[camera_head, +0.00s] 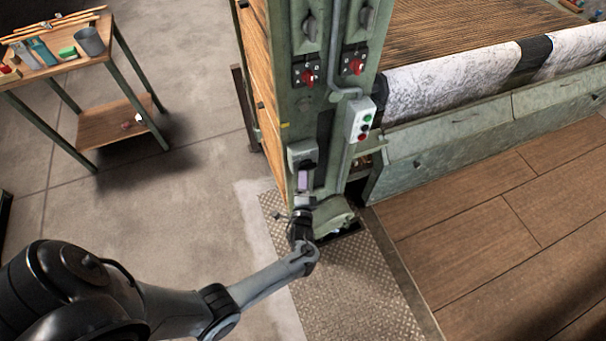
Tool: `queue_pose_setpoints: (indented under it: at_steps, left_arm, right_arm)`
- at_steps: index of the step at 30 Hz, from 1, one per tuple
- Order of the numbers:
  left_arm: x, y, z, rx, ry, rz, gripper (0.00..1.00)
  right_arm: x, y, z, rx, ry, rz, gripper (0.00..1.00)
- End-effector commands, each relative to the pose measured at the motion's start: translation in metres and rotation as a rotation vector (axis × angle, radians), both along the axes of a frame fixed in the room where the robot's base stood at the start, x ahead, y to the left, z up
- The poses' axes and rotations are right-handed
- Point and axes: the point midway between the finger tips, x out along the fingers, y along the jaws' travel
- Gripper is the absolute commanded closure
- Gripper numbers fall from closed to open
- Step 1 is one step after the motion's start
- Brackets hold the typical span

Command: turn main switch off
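Two red rotary switches on dark plates, the left one (307,77) and the right one (354,66), sit on the upper front of the green machine column (325,115). I cannot tell from labels which of these is the main switch. My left gripper (304,199) is at the lower part of the column, just below the grey box and a small pale purple patch (303,180). Its fingers are too small to tell open from shut, or whether they touch anything. My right gripper is not in view.
A grey button box (361,120) with green and red buttons sits on the column's right, fed by a conduit. A rounded green housing (333,217) is at the column's foot. A tool cart (60,75) stands at left. The floor (180,205) between is clear.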

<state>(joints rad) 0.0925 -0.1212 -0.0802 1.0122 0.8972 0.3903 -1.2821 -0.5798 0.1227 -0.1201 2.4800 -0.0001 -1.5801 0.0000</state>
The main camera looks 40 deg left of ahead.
Motion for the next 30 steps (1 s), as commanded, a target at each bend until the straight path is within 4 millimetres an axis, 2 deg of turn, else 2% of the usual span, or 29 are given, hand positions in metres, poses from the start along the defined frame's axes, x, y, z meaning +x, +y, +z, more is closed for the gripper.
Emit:
queue_pose_setpoints:
  at_steps: [6,13,30]
  left_arm:
    - [-0.030,-0.026,-0.001,-0.002,0.004,0.000,0.61]
    - [-0.052,-0.044,-0.001,-0.001,0.003,0.001,0.61]
    - [-0.058,-0.050,-0.001,-0.001,0.002,0.001,0.61]
  right_arm:
    - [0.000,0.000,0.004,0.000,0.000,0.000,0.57]
    - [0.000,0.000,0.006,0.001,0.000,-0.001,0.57]
    - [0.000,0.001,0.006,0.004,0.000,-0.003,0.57]
